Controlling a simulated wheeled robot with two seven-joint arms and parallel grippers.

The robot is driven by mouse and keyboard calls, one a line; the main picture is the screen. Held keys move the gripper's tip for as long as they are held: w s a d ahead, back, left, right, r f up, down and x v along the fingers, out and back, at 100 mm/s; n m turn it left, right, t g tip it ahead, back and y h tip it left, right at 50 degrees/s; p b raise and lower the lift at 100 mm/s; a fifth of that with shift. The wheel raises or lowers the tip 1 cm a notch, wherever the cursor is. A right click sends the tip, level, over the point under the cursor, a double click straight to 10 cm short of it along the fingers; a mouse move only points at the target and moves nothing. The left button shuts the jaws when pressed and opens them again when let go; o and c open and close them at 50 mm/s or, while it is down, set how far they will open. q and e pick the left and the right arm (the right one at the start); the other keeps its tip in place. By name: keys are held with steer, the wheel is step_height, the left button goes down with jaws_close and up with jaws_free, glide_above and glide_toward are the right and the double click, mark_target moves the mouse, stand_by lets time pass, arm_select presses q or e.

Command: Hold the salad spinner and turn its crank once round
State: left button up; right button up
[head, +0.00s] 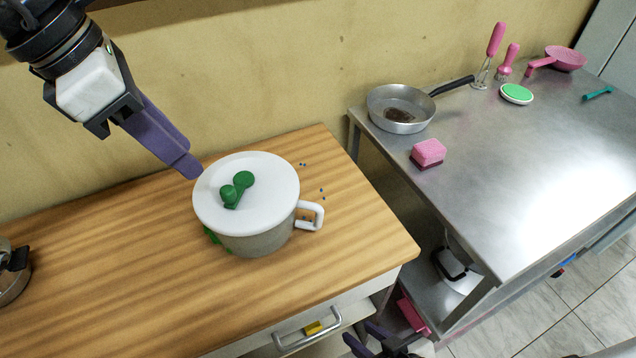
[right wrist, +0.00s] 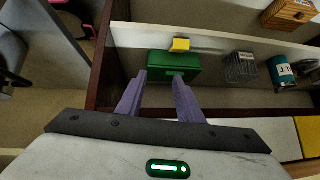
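The salad spinner (head: 250,238) stands upright on the wooden counter in the head view. It has a white lid (head: 272,178), a light grey bowl, a white side handle (head: 317,214) on its right, and a green crank (head: 235,192) on the lid. My left gripper (head: 190,169) points down from the upper left, with its purple fingertips by the lid's upper left rim. Its fingers overlap, so its opening and any contact are unclear. My right gripper (right wrist: 160,78) is open and empty in the right wrist view, low and away from the spinner; it shows partly at the head view's bottom edge.
A metal table (head: 500,180) at right holds a frying pan (head: 398,112), a pink sponge (head: 428,153) and several utensils. A pot (head: 12,275) stands at the far left. A drawer handle (head: 308,334) sticks out below the counter.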

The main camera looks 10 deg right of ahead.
mark_target(318, 222)
steer(key=a+r+n+g+y, duration=0.2)
steer(key=a+g+y, duration=0.15)
steer(key=a, duration=0.65)
steer(key=s+a+r+m+g+y, duration=0.1)
steer(key=s+a+r+g+y, duration=0.2)
steer(key=r, duration=0.6)
steer(key=s+a+r+m+g+y, duration=0.15)
steer(key=a+r+g, duration=0.3)
steer(key=r, duration=0.45)
steer(key=w+d+r+n+t+h, duration=0.1)
steer(key=w, duration=0.2)
steer(key=w+d+r+n+t+h, duration=0.1)
steer(key=w+d, duration=0.1)
steer(key=w+d+r+n+h, duration=0.2)
steer(key=w, duration=0.1)
steer(key=shift+w+t, duration=0.3)
steer(key=shift+t, duration=0.1)
steer(key=w+d+r+t+h, duration=0.3)
steer(key=w+d+r+h, duration=0.1)
steer(key=w+d+r, duration=0.4)
steer(key=x, duration=0.3)
steer(key=d+x, duration=0.1)
steer(key=x, duration=0.7)
steer(key=shift+w+d+f, duration=0.25)
steer(key=shift+w+f, duration=0.05)
steer(key=shift+w, duration=0.15)
